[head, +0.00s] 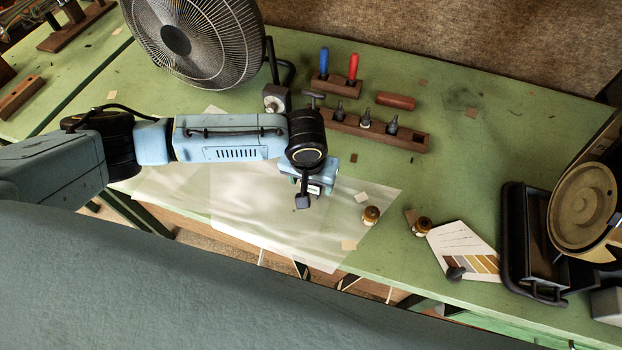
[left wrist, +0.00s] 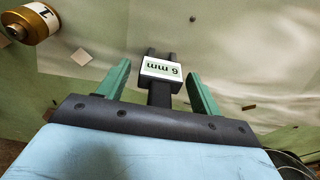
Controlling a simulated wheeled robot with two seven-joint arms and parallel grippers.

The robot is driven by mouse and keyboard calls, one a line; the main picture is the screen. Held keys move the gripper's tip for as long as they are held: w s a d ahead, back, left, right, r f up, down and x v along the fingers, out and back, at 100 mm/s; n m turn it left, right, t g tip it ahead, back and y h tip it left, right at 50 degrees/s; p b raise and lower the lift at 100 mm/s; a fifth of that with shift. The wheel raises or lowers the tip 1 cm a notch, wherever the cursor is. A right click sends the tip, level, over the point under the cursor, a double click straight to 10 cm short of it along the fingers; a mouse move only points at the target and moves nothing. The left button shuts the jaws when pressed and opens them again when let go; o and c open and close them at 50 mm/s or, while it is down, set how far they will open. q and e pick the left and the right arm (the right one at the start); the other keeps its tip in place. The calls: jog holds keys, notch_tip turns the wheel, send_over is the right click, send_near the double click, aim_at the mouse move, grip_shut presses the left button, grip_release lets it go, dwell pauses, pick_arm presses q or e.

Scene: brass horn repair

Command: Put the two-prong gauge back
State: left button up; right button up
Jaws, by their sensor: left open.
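The two-prong gauge shows in the left wrist view (left wrist: 161,69) as a dark piece with two short prongs and a white label reading "6 mm". My left gripper (left wrist: 161,85) is open, with one green finger on either side of the gauge. Gaps show between both fingers and the gauge. In the head view, my left gripper (head: 308,187) is over the translucent sheet, and the gauge is mostly hidden under it. I cannot tell how the gauge rests. A long wooden rack (head: 345,127) with several dark-and-metal pieces stands behind. My right gripper is not in view.
A fan (head: 198,40) stands at the back left. A small block holds blue- and red-handled tools (head: 352,68). The green bench between rack and tray is mostly clear.

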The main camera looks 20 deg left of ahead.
pick_arm(q)
notch_tip(320, 180, up, 12)
jog(key=s+p, duration=0.1)
jog(key=shift+s, duration=0.4)
